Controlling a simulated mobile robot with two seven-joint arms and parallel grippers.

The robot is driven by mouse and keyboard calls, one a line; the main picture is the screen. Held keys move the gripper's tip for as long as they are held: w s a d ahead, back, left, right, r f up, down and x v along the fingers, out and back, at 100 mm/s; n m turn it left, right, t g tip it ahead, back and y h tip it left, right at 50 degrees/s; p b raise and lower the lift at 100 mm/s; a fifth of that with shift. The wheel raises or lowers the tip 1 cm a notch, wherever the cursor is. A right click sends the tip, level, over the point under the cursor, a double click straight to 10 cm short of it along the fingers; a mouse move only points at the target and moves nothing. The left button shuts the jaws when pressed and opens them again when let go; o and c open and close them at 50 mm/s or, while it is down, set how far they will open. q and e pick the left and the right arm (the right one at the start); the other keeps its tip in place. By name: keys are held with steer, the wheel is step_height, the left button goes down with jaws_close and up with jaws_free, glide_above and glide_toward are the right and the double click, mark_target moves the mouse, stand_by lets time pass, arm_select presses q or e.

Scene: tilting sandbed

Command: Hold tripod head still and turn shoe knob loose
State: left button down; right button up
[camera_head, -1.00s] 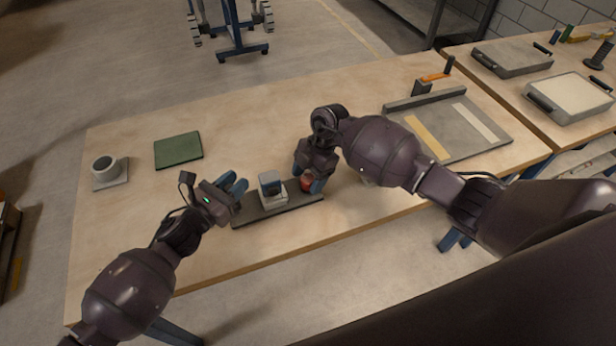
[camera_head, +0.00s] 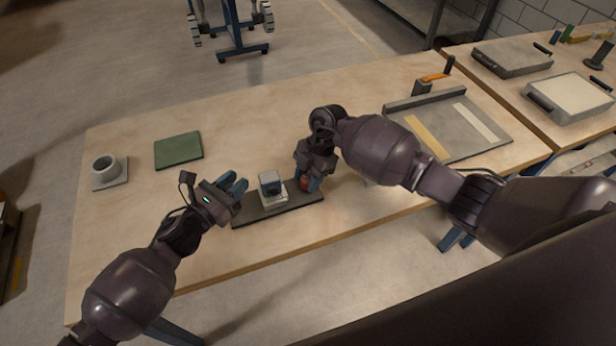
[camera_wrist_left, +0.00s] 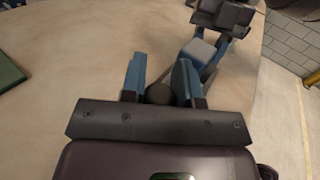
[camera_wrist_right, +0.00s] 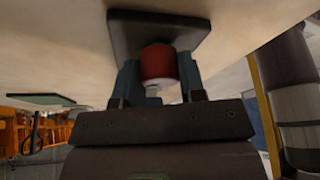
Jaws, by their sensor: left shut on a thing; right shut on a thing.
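A long dark base plate (camera_head: 247,211) lies near the table's front edge. In its middle stands a pale block with a blue-grey top (camera_head: 270,184), taken as the tripod head; it also shows in the left wrist view (camera_wrist_left: 197,51). A red round knob (camera_wrist_right: 158,62) sits at the plate's right end. My right gripper (camera_head: 309,184) is shut on the red knob, one finger on each side. My left gripper (camera_head: 238,188) is at the plate's left end, left of the block, shut on a dark rounded part (camera_wrist_left: 158,93), mostly hidden by the fingers.
A green mat (camera_head: 178,150) and a grey cup on a square plate (camera_head: 107,168) lie on the left of the table. A grey board with strips (camera_head: 448,130) lies at the right. The wooden table between the mat and the board is clear.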

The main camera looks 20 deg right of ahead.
steer(key=n+g+h, duration=0.1)
steer(key=n, duration=0.3)
steer(key=shift+w+n, duration=0.1)
steer(key=shift+n, duration=0.2)
steer(key=n, duration=0.2)
steer(key=n+g+h, duration=0.1)
steer(key=n, duration=0.1)
steer(key=shift+a+h, duration=0.1)
steer(key=shift+h, duration=0.2)
steer(key=n, duration=0.2)
steer(key=n+h, duration=0.1)
steer(key=n, duration=0.2)
steer(key=shift+g+h, duration=0.3)
steer(key=shift+n+h, duration=0.9)
steer(key=shift+n, duration=1.4)
steer(key=o, duration=0.9)
steer(key=v, duration=1.2)
steer(key=shift+s+a+r, duration=0.1)
steer(key=shift+s, duration=0.15)
